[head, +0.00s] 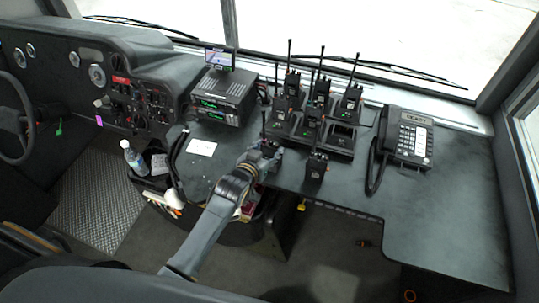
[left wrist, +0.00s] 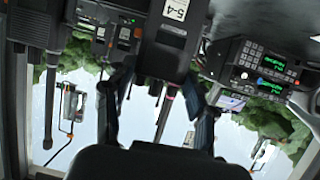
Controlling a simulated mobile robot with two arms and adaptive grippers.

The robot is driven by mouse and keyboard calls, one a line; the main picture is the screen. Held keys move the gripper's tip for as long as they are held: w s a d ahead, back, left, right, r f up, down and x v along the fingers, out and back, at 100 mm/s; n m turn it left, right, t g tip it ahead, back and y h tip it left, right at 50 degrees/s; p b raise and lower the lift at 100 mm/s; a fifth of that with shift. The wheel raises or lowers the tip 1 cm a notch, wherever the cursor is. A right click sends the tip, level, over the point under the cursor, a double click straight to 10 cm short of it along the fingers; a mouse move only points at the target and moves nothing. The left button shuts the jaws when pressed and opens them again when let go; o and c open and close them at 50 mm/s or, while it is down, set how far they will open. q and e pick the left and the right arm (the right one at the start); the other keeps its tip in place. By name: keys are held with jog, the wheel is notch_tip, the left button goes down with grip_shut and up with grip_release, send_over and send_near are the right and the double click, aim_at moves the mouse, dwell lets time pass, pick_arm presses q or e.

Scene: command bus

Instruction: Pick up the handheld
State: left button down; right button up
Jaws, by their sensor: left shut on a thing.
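My left gripper (head: 262,157) is at the desk, left of the charger, shut on a black handheld (left wrist: 158,52). In the head view the gripper hides most of this handheld, and its thin antenna sticks up above the fingers. In the left wrist view the two fingers (left wrist: 160,88) stand on either side of its dark body, which bears a white label. I cannot tell whether it is clear of the desk. Another handheld (head: 316,166) stands on the desk in front of the charger. Several more stand upright in the multi-slot charger (head: 342,143). My right gripper is not in view.
A radio stack (head: 225,95) with a small screen stands left of the gripper. A desk phone (head: 408,138) is to the right. A white card (head: 201,147) lies on the desk (head: 430,205), whose right part is clear. A bottle (head: 133,158) stands at the left.

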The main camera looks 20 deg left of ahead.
pick_arm(q)
jog(key=shift+r, duration=0.2)
jog(key=shift+w+r+b, duration=0.1)
jog(key=shift+r+b, duration=0.25)
jog(key=shift+r, duration=0.2)
jog(key=s+r+b, duration=0.3)
jog(key=s+r, duration=0.8)
jog(key=s, duration=0.3)
jog(key=shift+d+r, duration=0.3)
jog(key=shift+d, duration=0.05)
